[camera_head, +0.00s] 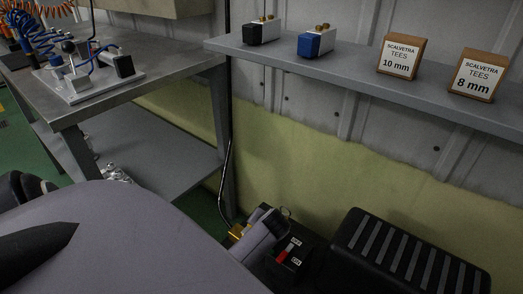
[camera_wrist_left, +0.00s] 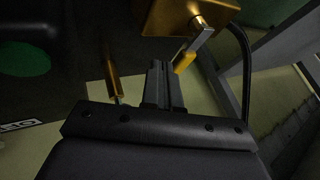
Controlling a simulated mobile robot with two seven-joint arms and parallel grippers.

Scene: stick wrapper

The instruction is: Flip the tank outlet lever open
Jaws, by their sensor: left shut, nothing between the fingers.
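In the left wrist view, the outlet lever is a bare metal arm with a yellow grip (camera_wrist_left: 184,62). It comes out of a brass valve body (camera_wrist_left: 185,15) at the top centre. My left gripper (camera_wrist_left: 160,68) is shut and empty, its fingertips below the valve body and just left of the yellow grip. I cannot tell whether they touch it. In the head view a small piece of brass (camera_head: 237,232) shows beside my left wrist; the lever and the fingertips cannot be made out there. My right gripper is not in view.
A brass fitting (camera_wrist_left: 112,75) stands left of the fingers in the wrist view. In the head view, a black box with a red switch (camera_head: 284,254) and a black ribbed case (camera_head: 400,262) lie close right. A grey shelf (camera_head: 350,78) runs above; a metal workbench (camera_head: 160,66) stands left.

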